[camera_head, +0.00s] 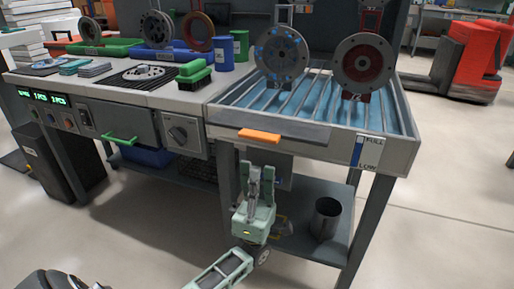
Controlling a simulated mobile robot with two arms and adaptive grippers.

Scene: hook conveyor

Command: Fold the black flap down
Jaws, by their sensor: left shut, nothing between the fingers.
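A dark grey-black flap (299,132) lies along the front top edge of the wet tank, roughly level with the rim. An orange handle (259,136) sits on its front edge, left of the middle. My left gripper (256,170) is pale green with grey fingers. It points up, below the orange handle and in front of the tank's left leg. It is shut and empty, and appears apart from the handle and flap. My right gripper is not in view.
The tank (398,150) has bars over blue water, with two hanging discs (281,55) (363,66) above. A metal bin (326,217) stands on the lower shelf (305,240). A green drawer handle (119,139) juts out at left. The floor in front is clear.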

